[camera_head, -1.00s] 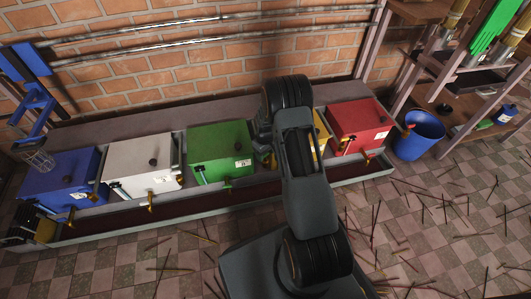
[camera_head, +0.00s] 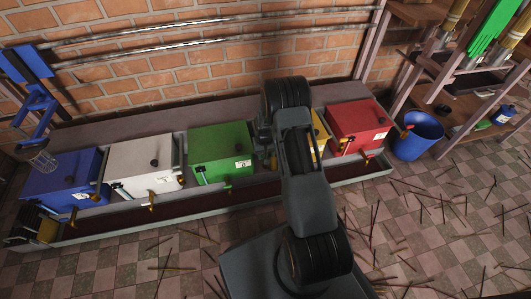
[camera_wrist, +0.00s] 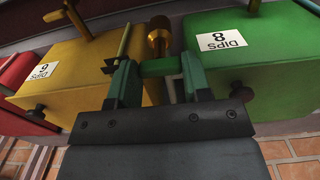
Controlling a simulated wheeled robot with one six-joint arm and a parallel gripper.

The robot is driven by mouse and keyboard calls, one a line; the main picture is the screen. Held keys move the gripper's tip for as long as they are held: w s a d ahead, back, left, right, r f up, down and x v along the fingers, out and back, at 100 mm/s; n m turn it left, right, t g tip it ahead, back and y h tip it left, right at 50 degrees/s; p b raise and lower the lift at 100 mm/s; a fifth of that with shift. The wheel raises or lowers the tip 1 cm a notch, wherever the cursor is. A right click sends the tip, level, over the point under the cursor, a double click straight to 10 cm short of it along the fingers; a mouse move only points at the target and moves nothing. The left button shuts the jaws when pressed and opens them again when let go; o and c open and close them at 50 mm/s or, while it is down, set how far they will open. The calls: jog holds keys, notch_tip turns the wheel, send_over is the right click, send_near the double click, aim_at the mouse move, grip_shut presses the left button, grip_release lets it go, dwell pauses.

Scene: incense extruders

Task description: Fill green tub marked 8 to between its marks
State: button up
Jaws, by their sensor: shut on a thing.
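The green tub marked 8 (camera_head: 214,140) stands in the middle of the row in the head view, its lid shut. In the wrist view the green tub (camera_wrist: 285,75) is at the right, with its label (camera_wrist: 225,41) upside down. My gripper (camera_wrist: 157,68) is shut on a short green handle (camera_wrist: 160,65) between the green tub and the yellow tub. A brass fitting (camera_wrist: 158,38) shows just beyond the handle. In the head view my arm hides most of the grip. The liquid level and the marks cannot be made out.
The yellow tub (camera_wrist: 75,70), with a thin upright rod (camera_wrist: 124,43), is close at the left of my gripper. White (camera_head: 140,165), blue (camera_head: 62,178) and red (camera_head: 357,125) tubs share the long trough. A blue bin (camera_head: 417,135) stands right; sticks litter the floor.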

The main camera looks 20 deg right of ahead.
jog(key=o, duration=0.9)
jog(key=shift+r, duration=0.15)
notch_tip(320, 180, up, 14)
jog(key=p, duration=0.5)
jog(key=shift+f, duration=0.2)
